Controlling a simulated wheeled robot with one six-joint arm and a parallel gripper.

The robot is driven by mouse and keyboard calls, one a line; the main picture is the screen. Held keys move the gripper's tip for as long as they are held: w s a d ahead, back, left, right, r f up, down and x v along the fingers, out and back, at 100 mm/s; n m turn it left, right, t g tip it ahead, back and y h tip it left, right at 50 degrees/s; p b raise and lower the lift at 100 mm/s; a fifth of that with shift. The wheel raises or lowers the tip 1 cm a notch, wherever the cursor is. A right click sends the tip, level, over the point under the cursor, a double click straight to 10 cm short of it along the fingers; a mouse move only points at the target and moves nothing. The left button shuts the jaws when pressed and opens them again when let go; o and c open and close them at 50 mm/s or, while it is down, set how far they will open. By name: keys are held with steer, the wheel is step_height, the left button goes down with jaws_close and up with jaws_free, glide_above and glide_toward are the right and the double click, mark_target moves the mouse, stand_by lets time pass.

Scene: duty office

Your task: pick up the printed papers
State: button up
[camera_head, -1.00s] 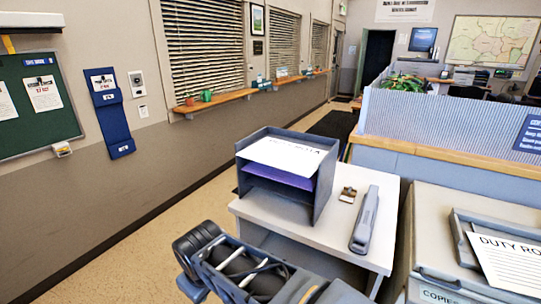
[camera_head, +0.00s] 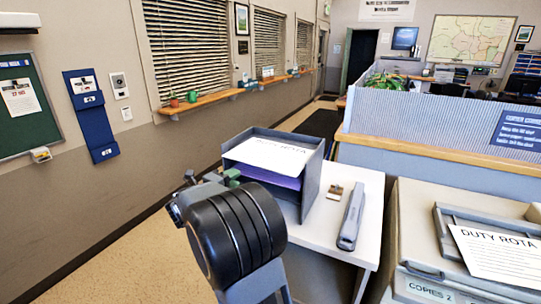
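Printed papers headed "DUTY ROTA" (camera_head: 498,256) lie in the output tray of the copier at the right edge. Another white printed sheet (camera_head: 268,153) lies on the upper level of a dark grey paper tray (camera_head: 311,178) on the white table, with purple paper below it. My gripper (camera_head: 211,180) is at the near left of this paper tray, mostly hidden behind my dark round wrist. Small end parts show beside the tray's left side; I cannot tell whether they touch it. The gripper is well left of the copier papers.
A grey stapler (camera_head: 352,215) and a small brown-and-white item (camera_head: 334,191) lie on the white table (camera_head: 366,183). The copier (camera_head: 415,220) stands to its right, before a partition (camera_head: 430,115). Floor (camera_head: 130,245) is clear at the left.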

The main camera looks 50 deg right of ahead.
glide_toward(259, 161)
steer(key=d, duration=0.4)
steer(key=shift+n, duration=0.4)
steer(key=shift+w+d+f+p, duration=0.15)
steer(key=shift+d+p, duration=0.4)
steer(key=shift+d, duration=0.9)
steer(key=shift+w+d+p, duration=0.25)
steer(key=shift+d+p, duration=0.3)
steer(key=shift+d, duration=0.9)
jaws_close()
